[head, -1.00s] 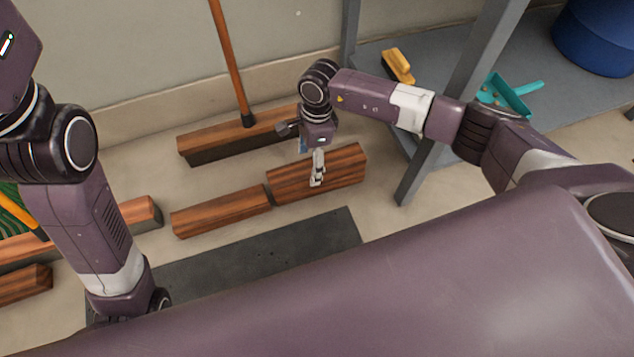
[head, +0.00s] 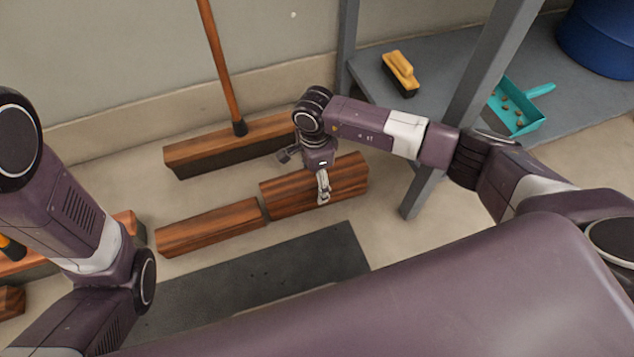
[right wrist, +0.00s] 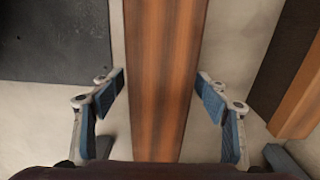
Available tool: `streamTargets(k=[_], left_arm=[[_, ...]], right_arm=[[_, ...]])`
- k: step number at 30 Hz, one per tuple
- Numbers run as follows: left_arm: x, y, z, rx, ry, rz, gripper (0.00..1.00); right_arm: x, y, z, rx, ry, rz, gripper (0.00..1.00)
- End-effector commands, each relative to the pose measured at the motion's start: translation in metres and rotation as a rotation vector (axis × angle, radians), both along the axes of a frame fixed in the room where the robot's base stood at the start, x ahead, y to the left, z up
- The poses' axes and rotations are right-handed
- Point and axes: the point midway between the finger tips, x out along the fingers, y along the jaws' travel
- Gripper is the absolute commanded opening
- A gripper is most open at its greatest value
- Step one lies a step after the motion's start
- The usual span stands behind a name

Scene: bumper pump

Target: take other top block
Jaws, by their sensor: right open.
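A reddish-brown wooden block (head: 285,190) lies on the floor at centre in the head view and looks taller than its neighbour. I cannot tell clearly whether it is two stacked blocks. A lower wooden block (head: 210,228) lies at its left end. My right gripper (head: 324,190) is over the right part of the taller block, pointing down. In the right wrist view my open gripper (right wrist: 163,88) has one finger on each side of a wooden block (right wrist: 164,45), with gaps on both sides. My left arm shows at left, but its gripper is not seen.
A broom (head: 225,85) with a wide wooden head stands behind the blocks. A dark mat (head: 260,275) lies in front. A grey shelf (head: 440,105) at right holds a yellow brush (head: 401,72) and a teal dustpan (head: 518,108). More wood shows at far left.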

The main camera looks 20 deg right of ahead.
Motion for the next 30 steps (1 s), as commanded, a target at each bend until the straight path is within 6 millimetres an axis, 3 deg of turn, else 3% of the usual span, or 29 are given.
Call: streamTargets(k=[8, 27, 30], left_arm=[[-0.0001, -0.0001, -0.0014, 0.0, 0.0, 0.0, 0.4], [-0.0003, -0.0002, -0.0016, 0.001, -0.001, 0.0, 0.4], [-0.0002, -0.0002, -0.0014, 0.001, -0.001, 0.0, 0.4]], right_arm=[[-0.0002, 0.0008, -0.0018, 0.0, -0.001, 0.0, 0.68], [0.0, 0.0006, -0.0019, 0.0, -0.001, 0.0, 0.0], [0.001, 0.0011, -0.0004, 0.002, -0.004, 0.0, 0.0]])
